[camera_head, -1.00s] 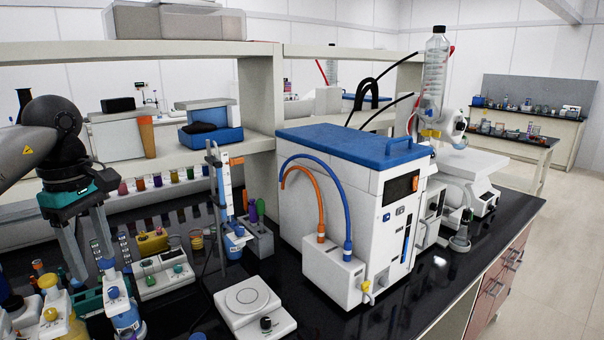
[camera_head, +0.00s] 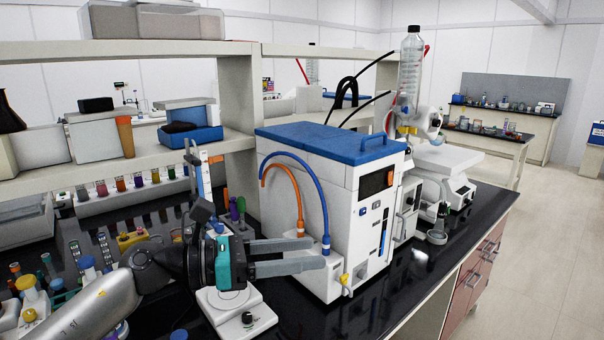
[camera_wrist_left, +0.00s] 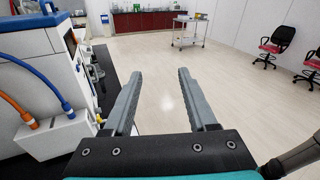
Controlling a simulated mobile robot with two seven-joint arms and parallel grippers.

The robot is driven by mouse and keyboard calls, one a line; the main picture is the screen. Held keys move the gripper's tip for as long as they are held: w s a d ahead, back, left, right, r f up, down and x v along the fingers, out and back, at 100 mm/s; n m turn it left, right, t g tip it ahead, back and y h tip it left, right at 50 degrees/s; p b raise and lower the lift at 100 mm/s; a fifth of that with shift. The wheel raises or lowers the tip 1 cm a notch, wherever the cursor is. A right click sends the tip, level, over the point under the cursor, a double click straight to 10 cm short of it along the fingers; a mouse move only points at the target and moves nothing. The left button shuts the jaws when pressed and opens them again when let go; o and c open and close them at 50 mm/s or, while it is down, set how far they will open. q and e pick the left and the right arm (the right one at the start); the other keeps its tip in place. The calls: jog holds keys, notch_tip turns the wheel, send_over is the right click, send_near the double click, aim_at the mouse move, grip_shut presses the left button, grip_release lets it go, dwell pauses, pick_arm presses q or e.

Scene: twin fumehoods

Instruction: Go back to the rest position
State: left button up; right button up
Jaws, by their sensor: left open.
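My left gripper (camera_head: 324,254) reaches in from the lower left in the head view, with its fingers pointing right. It is in front of the white machine with the blue lid (camera_head: 335,143), over the hotplate stirrer (camera_head: 240,310). In the left wrist view its two fingers (camera_wrist_left: 155,82) are spread apart with nothing between them. The blue-lidded machine (camera_wrist_left: 28,68) shows at the left edge of that view, beside the fingers. I cannot tell from the head view whether the fingers touch it. My right gripper does not show.
Bottles and vials (camera_head: 33,295) crowd the bench at lower left. A clamp stand (camera_head: 197,172) rises behind my arm. A glass condenser apparatus (camera_head: 411,75) stands right of the machine. The floor (camera_wrist_left: 200,110) beyond the bench is open, with chairs (camera_wrist_left: 273,43) and a cart (camera_wrist_left: 189,31) farther off.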

pick_arm(q)
jog(key=w+a+r+n+t+y, duration=0.2)
jog(key=a+n+t+y, duration=0.25)
jog(key=n+t, duration=1.3)
jog(key=s+a+f+n+g+y, duration=0.2)
jog(key=a+f+n+g+y, duration=0.3)
jog(key=f+n, duration=0.45)
jog(key=s+a+f+n+g+y, duration=0.25)
jog(key=a+f+n+y, duration=0.4)
jog(key=n, duration=0.65)
jog(key=s+f+n+g, duration=0.4)
jog(key=s+f+g, duration=0.3)
jog(key=s, duration=0.4)
jog(key=s+f+n+g, duration=0.4)
jog(key=s+f, duration=0.5)
jog(key=s, duration=0.3)
notch_tip(320, 180, down, 28)
jog(key=s+g+b, duration=0.1)
jog(key=b, duration=0.6)
jog(key=s+a+f+b, duration=0.1)
jog(key=s+f+b, duration=0.2)
jog(key=s+f, duration=0.4)
jog(key=s+a+f+g+b, duration=0.1)
jog(key=s+f+b, duration=0.1)
jog(key=s+f, duration=0.6)
notch_tip(320, 180, down, 5)
jog(key=shift+s+a+r+m+y+b, duration=0.2)
jog(key=shift+s+m+y+b, duration=0.1)
jog(key=shift+b, duration=0.1)
jog(key=shift+c, duration=0.6)
